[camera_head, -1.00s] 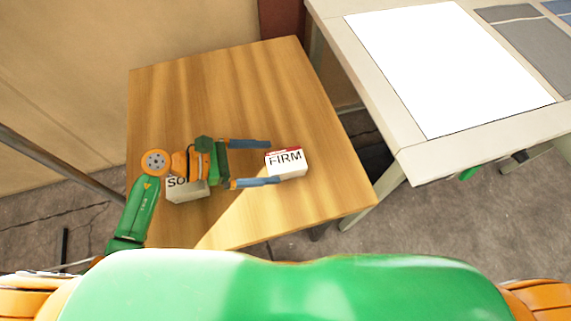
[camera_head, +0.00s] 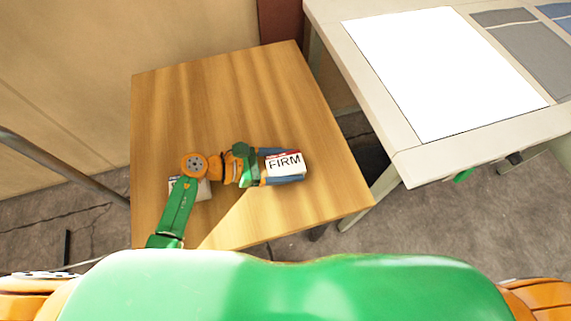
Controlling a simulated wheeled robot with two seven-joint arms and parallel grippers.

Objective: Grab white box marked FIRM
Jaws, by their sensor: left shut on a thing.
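The white box marked FIRM (camera_head: 285,164), with a red band along its top edge, is on the right part of the wooden table. My left gripper (camera_head: 283,166) reaches in from the left and is shut on this box, with blue fingers along its far and near sides. I cannot tell whether the box is lifted off the table.
A second white box (camera_head: 204,190) stands on the wooden table (camera_head: 220,95), mostly hidden under my left arm. A pale table (camera_head: 400,155) with a white sheet (camera_head: 445,70) and grey pieces (camera_head: 520,50) stands at the right. The wooden table's far part is clear.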

